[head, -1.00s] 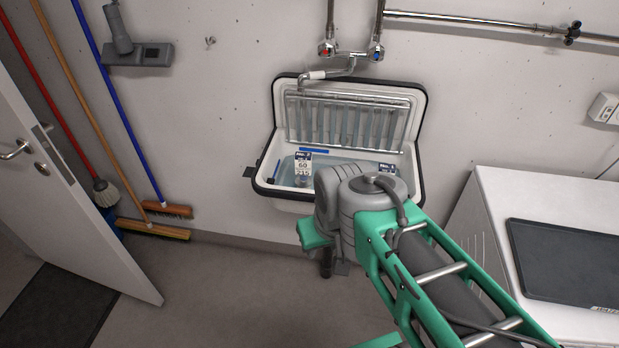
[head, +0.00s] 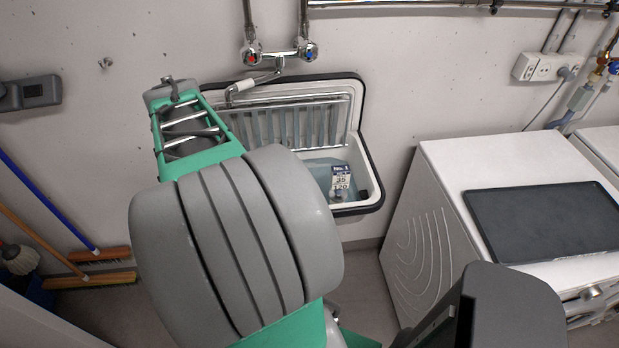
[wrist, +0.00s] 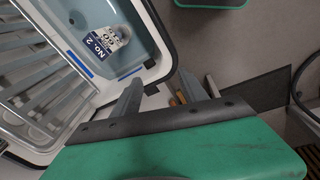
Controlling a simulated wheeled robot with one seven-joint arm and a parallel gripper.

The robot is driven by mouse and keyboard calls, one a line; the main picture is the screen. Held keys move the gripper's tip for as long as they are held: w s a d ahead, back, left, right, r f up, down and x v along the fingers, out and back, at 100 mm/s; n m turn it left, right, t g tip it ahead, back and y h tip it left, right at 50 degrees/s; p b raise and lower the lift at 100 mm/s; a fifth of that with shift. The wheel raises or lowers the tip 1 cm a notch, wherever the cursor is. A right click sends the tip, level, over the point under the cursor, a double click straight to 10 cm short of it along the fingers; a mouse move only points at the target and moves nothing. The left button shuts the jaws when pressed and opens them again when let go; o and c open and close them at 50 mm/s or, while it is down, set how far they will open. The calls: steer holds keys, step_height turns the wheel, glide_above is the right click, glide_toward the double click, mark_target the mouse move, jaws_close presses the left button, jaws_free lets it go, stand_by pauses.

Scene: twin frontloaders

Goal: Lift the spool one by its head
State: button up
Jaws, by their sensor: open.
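A blue and white label (head: 340,178) stands in the right part of the wall sink (head: 374,190) in the head view; small grey-white shapes show at its foot. I cannot tell which of these is spool one. In the wrist view, a card marked No. 2 (wrist: 98,44) lies in the sink basin, with a rounded whitish part (wrist: 123,34) beside it. My gripper (wrist: 160,80) is open and empty, with its fingers beside the sink's dark rim. My arm hides the sink's left part in the head view.
A tap (head: 280,58) hangs over the sink, and a grille (head: 300,122) leans at its back. A white frontloader (head: 440,170) with a dark mat (head: 545,220) on top stands to the right. Brooms (head: 90,280) lean at the left.

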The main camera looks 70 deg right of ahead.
steer(key=s+d+n+g+p, duration=0.1)
steer(key=s+d, duration=1)
steer(key=d, duration=0.4)
steer(key=n+y+p, duration=0.1)
steer(key=n, duration=0.1)
glide_above(339, 178)
steer(key=f, duration=0.3)
steer(key=shift+w+d, duration=0.25)
steer(key=shift+d, duration=0.05)
steer(key=f, duration=0.2)
steer(key=f+p, duration=0.1)
steer(key=f, duration=0.2)
steer(key=d+f+p, duration=0.1)
steer(key=f, duration=0.2)
steer(key=shift+s, duration=0.15)
steer(key=shift+c, duration=0.4)
jaws_close()
steer(key=shift+r, duration=0.1)
